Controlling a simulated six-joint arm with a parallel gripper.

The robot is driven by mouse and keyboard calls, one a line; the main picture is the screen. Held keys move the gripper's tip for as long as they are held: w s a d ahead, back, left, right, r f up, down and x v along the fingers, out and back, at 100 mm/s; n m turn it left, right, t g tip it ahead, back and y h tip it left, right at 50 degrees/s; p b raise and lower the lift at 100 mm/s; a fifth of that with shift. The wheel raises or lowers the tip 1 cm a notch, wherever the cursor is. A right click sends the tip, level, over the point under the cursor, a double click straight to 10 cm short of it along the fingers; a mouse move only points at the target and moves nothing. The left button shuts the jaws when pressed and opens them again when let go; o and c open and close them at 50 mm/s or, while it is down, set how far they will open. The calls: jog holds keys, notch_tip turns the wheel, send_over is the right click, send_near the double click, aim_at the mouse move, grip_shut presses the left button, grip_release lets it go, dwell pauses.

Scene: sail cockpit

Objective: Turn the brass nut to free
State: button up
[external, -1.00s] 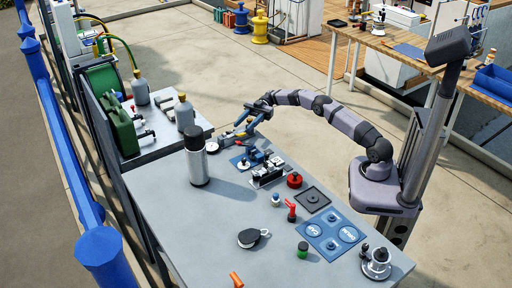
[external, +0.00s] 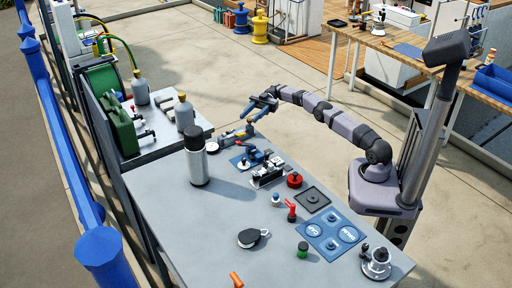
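My gripper (external: 245,114) is above the far end of the grey table, pointing down and to the left. Its fingers are blue and small in the picture, so I cannot tell whether they are open or shut.
A blue-based fixture (external: 249,157) and a silver-and-black block (external: 268,174) stand nearer on the table. A tall steel flask (external: 197,165) stands to the left. A red knob (external: 294,180), a black pulley block (external: 249,238) and a blue panel (external: 331,233) are closer to the camera.

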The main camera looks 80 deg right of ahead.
notch_tip(320, 180, up, 6)
jog(key=shift+a+f+p, duration=0.1)
jog(key=shift+p, duration=0.35)
jog(key=shift+n, duration=0.3)
